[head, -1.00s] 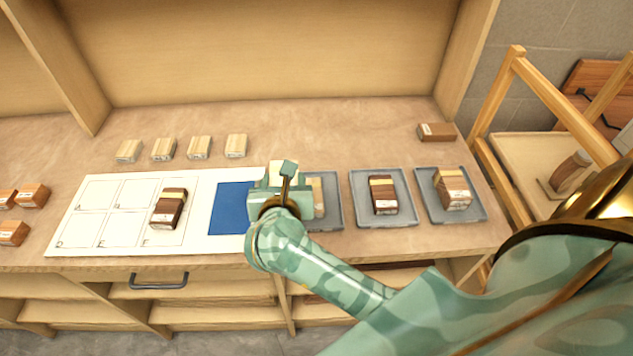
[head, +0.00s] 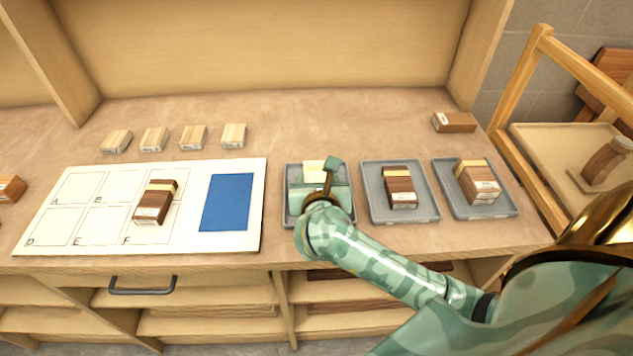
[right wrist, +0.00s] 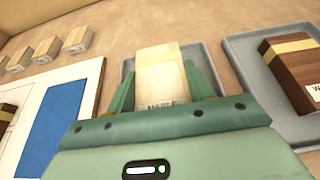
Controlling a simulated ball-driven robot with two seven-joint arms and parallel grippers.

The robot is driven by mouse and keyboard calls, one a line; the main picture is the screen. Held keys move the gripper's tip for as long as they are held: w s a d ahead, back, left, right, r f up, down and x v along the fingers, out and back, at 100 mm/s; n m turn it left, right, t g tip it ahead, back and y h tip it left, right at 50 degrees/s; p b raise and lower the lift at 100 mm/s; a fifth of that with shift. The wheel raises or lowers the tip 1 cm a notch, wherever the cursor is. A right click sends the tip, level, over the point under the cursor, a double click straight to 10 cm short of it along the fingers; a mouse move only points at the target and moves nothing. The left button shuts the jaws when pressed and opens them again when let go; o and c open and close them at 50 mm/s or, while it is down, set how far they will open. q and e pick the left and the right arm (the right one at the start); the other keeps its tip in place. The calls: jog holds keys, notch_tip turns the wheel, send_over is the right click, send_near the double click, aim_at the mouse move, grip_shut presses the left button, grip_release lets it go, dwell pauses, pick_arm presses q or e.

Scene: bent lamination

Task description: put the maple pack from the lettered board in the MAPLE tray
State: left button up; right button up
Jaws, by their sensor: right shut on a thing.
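The maple pack (right wrist: 160,72) is a pale wood block with a yellowish band and a label reading MAPLE. My right gripper (head: 324,180) is shut on it, and the fingers flank it in the right wrist view (right wrist: 163,84). In the head view the maple pack's pale top (head: 315,171) shows just behind the gripper. Pack and gripper are over the leftmost grey tray (head: 291,211); whether the pack touches anything below is hidden. The white lettered board (head: 105,205) lies left of the tray. My left gripper is not in view.
A dark pack (head: 154,203) stands on the board beside a blue rectangle (head: 227,203). Several pale blocks (head: 193,137) line the back.

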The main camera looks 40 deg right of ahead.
jog(key=shift+f, duration=0.2)
jog(key=o, duration=1)
jog(key=shift+r, duration=0.1)
jog(key=shift+r, duration=0.25)
jog(key=p+v, duration=0.2)
jog(key=v, duration=1)
jog(key=shift+f+p, duration=0.15)
jog(key=shift+p, duration=0.15)
